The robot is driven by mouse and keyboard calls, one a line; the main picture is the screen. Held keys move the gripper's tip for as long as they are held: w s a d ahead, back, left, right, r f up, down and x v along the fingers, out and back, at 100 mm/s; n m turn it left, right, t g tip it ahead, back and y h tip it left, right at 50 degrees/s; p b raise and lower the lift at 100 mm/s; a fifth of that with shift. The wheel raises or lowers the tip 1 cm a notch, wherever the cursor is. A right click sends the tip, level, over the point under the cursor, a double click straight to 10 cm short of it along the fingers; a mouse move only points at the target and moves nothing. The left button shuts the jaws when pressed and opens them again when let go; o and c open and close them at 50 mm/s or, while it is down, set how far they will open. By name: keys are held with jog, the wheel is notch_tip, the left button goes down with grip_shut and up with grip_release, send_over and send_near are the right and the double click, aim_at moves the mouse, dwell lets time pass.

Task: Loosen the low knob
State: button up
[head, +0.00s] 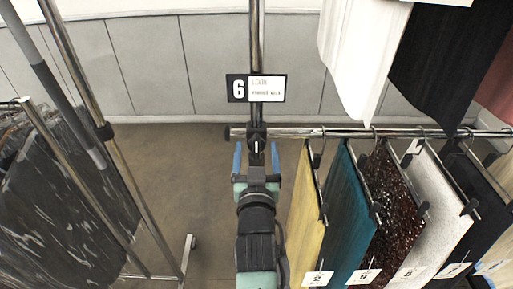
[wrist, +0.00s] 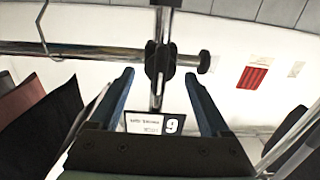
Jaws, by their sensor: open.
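The low knob (head: 257,147) is black with a pale mark. It sits on the clamp where the chrome rail (head: 330,133) meets the upright post (head: 256,60). In the wrist view the dark knob and clamp (wrist: 160,62) show just beyond the fingertips, roughly centred between them. My gripper (head: 256,161) has two blue fingers spread apart, one to each side of the knob's line. In the wrist view my gripper (wrist: 160,76) is open with nothing held between its fingers. I cannot tell whether the fingertips reach alongside the knob; no contact shows.
A number 6 card (head: 256,88) hangs on the post above the clamp. A yellow cloth (head: 304,210) and a teal cloth (head: 343,205) hang close on the right. White and black garments hang higher up. Another rack with dark clothes (head: 65,185) stands left. Floor between is clear.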

jog(key=shift+w, duration=0.3)
grip_shut()
dwell(0.3)
